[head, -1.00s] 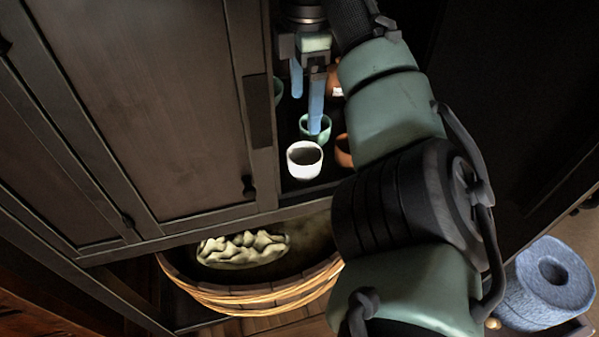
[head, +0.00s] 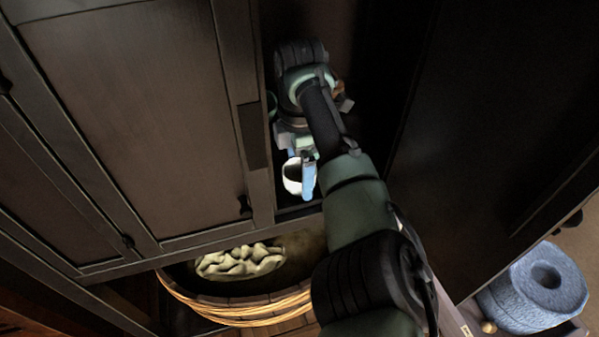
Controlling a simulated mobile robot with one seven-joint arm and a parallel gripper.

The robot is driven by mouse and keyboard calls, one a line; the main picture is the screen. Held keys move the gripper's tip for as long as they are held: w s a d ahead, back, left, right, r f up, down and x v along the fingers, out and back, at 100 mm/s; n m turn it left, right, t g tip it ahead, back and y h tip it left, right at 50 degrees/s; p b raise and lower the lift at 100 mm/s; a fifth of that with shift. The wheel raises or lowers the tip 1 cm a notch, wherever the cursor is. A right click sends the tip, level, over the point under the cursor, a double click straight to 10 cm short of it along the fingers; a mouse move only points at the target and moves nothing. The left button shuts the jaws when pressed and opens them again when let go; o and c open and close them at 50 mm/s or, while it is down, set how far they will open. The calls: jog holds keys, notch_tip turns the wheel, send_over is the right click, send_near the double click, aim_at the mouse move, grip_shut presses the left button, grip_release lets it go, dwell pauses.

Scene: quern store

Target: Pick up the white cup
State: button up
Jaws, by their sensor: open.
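The white cup (head: 291,178) stands upright at the front of the dark cabinet's open compartment. My gripper (head: 303,176) is open at the cup. One blue finger lies across the right side of the cup in the picture and covers part of it. Only a little of the other finger shows, by the cup's far rim, and its tip is hidden. I cannot tell whether either finger touches the cup.
A green cup (head: 271,101) shows partly at the compartment's left, beside the closed cabinet door (head: 130,110). My arm hides most of the compartment. Below stands a wooden tub (head: 235,307) with a pale lumpy sack (head: 240,261). A blue round block (head: 538,290) is at lower right.

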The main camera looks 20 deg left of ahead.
jog(key=shift+f, duration=0.25)
jog(key=c, duration=1.3)
